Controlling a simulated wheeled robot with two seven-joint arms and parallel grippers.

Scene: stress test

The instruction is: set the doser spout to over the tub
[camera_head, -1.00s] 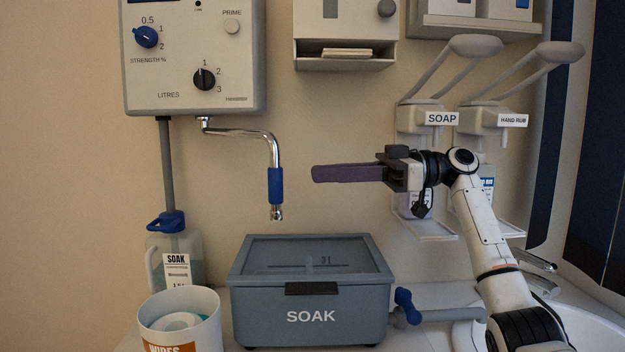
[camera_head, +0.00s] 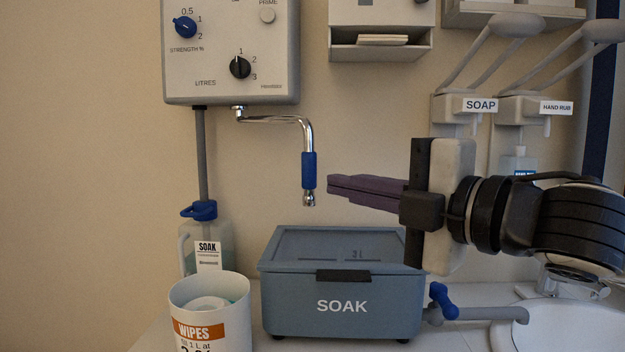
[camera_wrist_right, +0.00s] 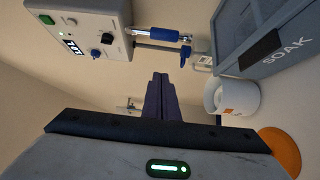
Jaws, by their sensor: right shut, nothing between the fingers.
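The doser spout (camera_head: 309,170) is a bent chrome pipe with a blue sleeve, hanging under the white doser box (camera_head: 232,60). Its outlet shows just above the back edge of the grey-blue SOAK tub (camera_head: 295,300), which has its lid on; I cannot tell the depth between them. My right gripper (camera_head: 330,186) has purple fingers, shut and empty, pointing left at sleeve height. In the picture a small gap separates the tips from the sleeve. In the wrist view the shut fingers (camera_wrist_right: 158,80) show below the spout (camera_wrist_right: 160,34), with the tub (camera_wrist_right: 265,40) at upper right. My left gripper is not in view.
A blue-handled tap (camera_head: 440,297) is right of the tub by a basin (camera_head: 560,330). SOAP and HAND RUB dispensers hang behind my arm.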

